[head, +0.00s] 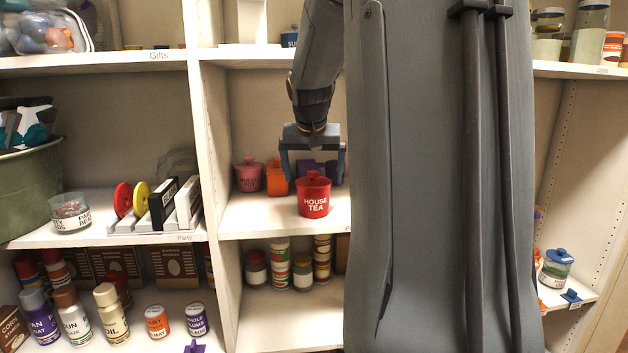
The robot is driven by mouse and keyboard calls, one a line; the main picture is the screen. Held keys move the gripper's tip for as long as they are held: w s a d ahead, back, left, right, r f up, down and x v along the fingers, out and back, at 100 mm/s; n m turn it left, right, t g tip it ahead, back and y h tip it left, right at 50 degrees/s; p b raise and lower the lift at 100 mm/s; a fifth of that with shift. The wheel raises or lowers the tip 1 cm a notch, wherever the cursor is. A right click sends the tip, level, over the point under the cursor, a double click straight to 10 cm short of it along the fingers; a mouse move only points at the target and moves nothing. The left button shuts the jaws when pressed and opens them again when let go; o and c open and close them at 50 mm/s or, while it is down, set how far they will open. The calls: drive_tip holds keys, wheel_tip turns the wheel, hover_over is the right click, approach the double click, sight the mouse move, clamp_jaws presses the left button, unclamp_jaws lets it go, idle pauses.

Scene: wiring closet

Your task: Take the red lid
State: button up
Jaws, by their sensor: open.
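A red canister (313,203) with white "HOUSE TEA" lettering stands upright at the front of the middle shelf. Its red lid (313,179), with a knob on top, sits on it. My gripper (312,168) points down from above, with its two fingers spread apart to the left and right of the lid in the head view. The gripper is open and holds nothing. I cannot tell from this one view whether the fingers are directly over the lid or a little behind or in front of it.
A pink lidded canister (249,175), an orange object (277,178) and a purple object (322,170) stand close behind the red canister. A white upright divider (207,150) is to the left. Several jars stand on the shelf below. My own grey body hides the shelf to the right.

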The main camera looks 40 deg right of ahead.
sight(313, 172)
drive_tip(key=c, duration=1.1)
drive_tip(key=shift+c, duration=0.2)
drive_tip(key=shift+r+b, duration=0.5)
drive_tip(key=shift+r, duration=0.25)
wheel_tip(313, 172, up, 2)
drive_tip(key=shift+r+b, duration=0.1)
drive_tip(key=shift+b, duration=0.5)
drive_tip(key=s+a+p, duration=0.3)
drive_tip(key=s+a, duration=0.9)
drive_tip(key=s, duration=0.1)
drive_tip(key=shift+p, duration=0.4)
drive_tip(key=shift+s+a, duration=0.1)
drive_tip(key=shift+s, duration=0.05)
